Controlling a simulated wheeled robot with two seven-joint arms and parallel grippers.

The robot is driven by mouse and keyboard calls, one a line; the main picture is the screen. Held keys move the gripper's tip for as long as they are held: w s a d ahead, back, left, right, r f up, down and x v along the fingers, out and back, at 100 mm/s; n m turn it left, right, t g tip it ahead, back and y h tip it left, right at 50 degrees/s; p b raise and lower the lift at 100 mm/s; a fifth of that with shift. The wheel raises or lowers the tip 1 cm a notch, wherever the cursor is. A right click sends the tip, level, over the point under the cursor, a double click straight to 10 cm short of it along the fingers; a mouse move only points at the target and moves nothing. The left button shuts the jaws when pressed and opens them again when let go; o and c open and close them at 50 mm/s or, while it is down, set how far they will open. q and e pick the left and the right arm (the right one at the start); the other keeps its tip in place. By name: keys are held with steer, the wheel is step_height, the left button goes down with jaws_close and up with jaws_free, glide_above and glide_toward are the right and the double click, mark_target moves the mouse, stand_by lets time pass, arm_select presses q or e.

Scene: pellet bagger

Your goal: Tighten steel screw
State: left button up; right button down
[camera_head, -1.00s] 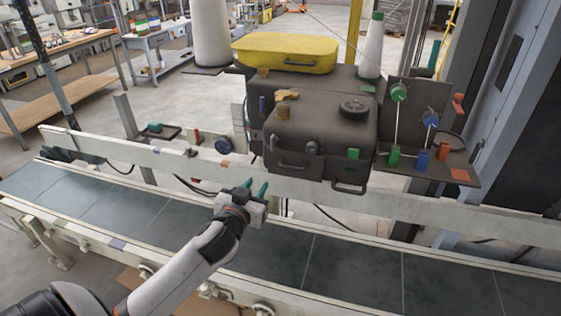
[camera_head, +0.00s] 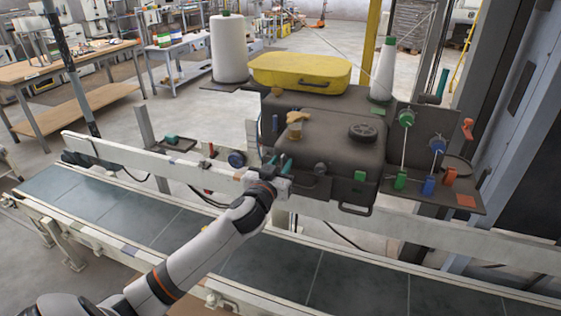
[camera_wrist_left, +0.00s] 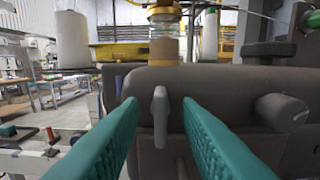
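The steel screw (camera_wrist_left: 160,116) shows in the left wrist view as a narrow, upright grey wing-shaped head on the front of the dark machine body (camera_wrist_left: 228,90). In the head view I cannot make the screw out behind my gripper. My left gripper (camera_head: 279,162) is at the left front of the dark machine head (camera_head: 340,155). Its two teal fingers are open, and in the left wrist view (camera_wrist_left: 162,106) they stand on either side of the screw with a gap on each side. My right gripper is not in view.
A round dark knob (camera_wrist_left: 281,112) sticks out right of the screw. A brass-coloured fitting (camera_head: 295,125) sits on top of the machine. A white rail (camera_head: 180,167) and a conveyor belt (camera_head: 120,215) run below. Green, blue and red tension parts stand at right.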

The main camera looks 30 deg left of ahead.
arm_select(q)
steer(key=shift+w, duration=0.3)
steer(key=shift+s, duration=0.1)
jaws_close()
